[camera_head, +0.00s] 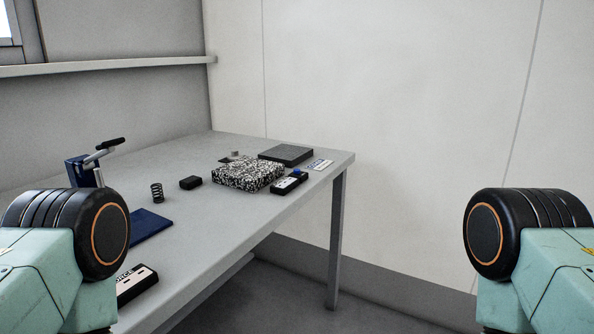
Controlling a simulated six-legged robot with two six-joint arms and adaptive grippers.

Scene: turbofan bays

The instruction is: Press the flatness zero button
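A small black box with a white label face and a blue button (297,172) on its far end lies near the table's front right edge. I cannot read its label, so I cannot tell whether this is the flatness zero button. It sits beside a black-and-white speckled block (248,175). A second labelled box (135,283), with letters ending in "ORCE", lies at the near edge, partly hidden by my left arm. Both my arms show only as thick links at the left and right sides. Neither gripper is in view.
The grey table (200,235) also holds a dark flat plate (286,154), a white label card (319,165), a black block (190,182), a spring (157,193) and a blue lever press (80,172) with a blue mat (145,226). Floor right of the table is clear.

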